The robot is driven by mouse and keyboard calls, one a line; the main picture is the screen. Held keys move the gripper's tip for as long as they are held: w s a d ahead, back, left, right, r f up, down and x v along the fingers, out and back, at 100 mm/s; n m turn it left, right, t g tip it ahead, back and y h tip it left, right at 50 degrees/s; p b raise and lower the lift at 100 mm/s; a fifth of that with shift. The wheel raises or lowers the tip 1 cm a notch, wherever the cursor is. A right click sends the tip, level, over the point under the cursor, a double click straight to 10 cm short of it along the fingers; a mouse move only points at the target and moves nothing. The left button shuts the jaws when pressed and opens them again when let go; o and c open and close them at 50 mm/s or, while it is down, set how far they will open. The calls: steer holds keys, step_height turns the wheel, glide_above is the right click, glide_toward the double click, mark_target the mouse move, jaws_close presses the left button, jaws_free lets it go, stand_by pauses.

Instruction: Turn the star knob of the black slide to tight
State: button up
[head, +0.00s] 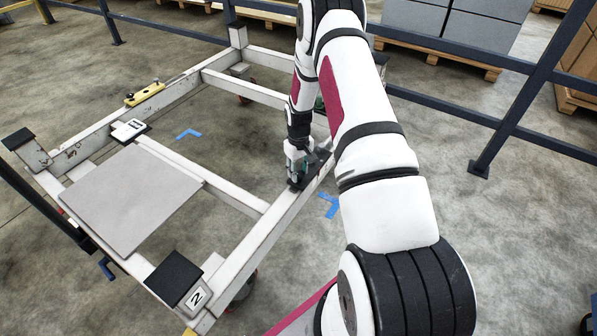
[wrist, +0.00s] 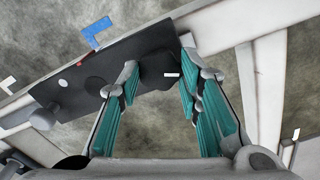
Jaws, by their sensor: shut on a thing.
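The black slide (head: 321,157) sits on the right-hand white beam of the trolley frame, partly hidden by my arm in the head view. In the wrist view its dark plate (wrist: 85,77) lies across the beam, with a small red mark and a white mark on it. The star knob (wrist: 156,68) is a dark shape between my fingertips, with a short white mark at its right side; its lobes are hard to make out. My gripper (head: 298,174) points down at the slide. In the wrist view, its teal-padded fingers (wrist: 160,72) are shut on the knob from both sides.
The white trolley frame (head: 240,247) carries a grey panel (head: 130,195), a yellow fitting (head: 145,93), a white block (head: 128,129) and black corner pads. Blue tape marks (head: 329,204) lie on the concrete floor. A dark railing (head: 510,120) and loaded pallets stand behind.

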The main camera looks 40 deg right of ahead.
mark_target(299, 173)
steer(key=m+b, duration=0.1)
steer(key=m, duration=0.5)
steer(key=m+b, duration=0.1)
steer(key=m, duration=0.6)
stand_by(0.7)
steer(key=o, duration=1.1)
steer(key=shift+o, duration=0.2)
step_height(299, 173, up, 12)
